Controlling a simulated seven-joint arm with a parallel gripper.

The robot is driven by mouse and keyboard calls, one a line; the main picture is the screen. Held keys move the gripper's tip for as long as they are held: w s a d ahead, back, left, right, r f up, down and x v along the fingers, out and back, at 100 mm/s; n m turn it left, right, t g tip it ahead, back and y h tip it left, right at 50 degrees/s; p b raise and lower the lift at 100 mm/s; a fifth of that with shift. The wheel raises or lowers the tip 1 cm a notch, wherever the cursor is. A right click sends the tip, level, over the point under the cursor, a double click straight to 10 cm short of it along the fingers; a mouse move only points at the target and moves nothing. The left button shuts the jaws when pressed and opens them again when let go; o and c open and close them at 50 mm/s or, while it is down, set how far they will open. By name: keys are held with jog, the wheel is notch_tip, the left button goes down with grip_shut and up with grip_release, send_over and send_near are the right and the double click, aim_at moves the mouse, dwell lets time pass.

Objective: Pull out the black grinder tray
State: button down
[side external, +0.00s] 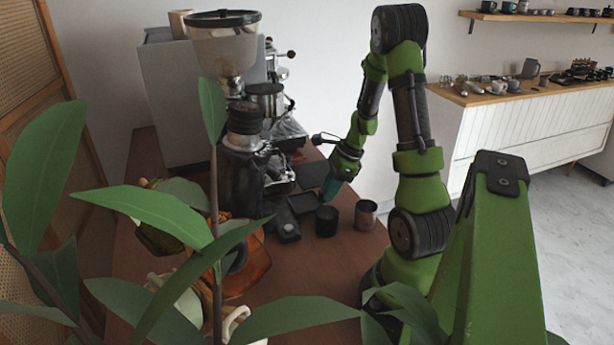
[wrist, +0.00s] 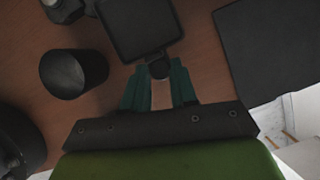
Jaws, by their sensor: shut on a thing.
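The black grinder tray (side external: 303,204) lies flat on the brown cart top, in front of the grinder (side external: 243,150). In the wrist view the tray (wrist: 138,27) is a dark square with a raised rim and a short rounded handle at its near edge. My gripper (wrist: 159,82) has its teal fingers on either side of that handle and is shut on it. In the side view my gripper (side external: 328,190) reaches down at the tray's right side; the fingertips are hard to make out there.
A black cup (side external: 326,221) and a metal cup (side external: 366,214) stand close by, nearer the camera. The black cup also shows in the wrist view (wrist: 73,73). A dark flat mat (side external: 313,174) lies behind the tray. Plant leaves (side external: 150,211) cover the left foreground.

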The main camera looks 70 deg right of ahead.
jog(key=shift+w+d+r, duration=0.1)
jog(key=shift+d, duration=0.05)
jog(key=c, duration=0.9)
grip_release()
jog(key=v, duration=1.7)
jog(key=w+a+r+n+t+h, duration=0.1)
jog(key=w+a+n, duration=0.2)
jog(key=a+n, duration=0.5)
jog(key=w+a+r+n, duration=0.1)
jog(key=w+a+n, duration=0.2)
jog(key=a+n, duration=0.5)
jog(key=a+r+n+t, duration=0.1)
jog(key=a+r+n, duration=0.1)
jog(key=a+n, duration=0.3)
jog(key=s+a+r+n+t, duration=0.1)
jog(key=a+n, duration=0.4)
jog(key=a, duration=0.6)
jog(key=shift+s+r+y, duration=0.3)
jog(key=shift+r+y, duration=0.1)
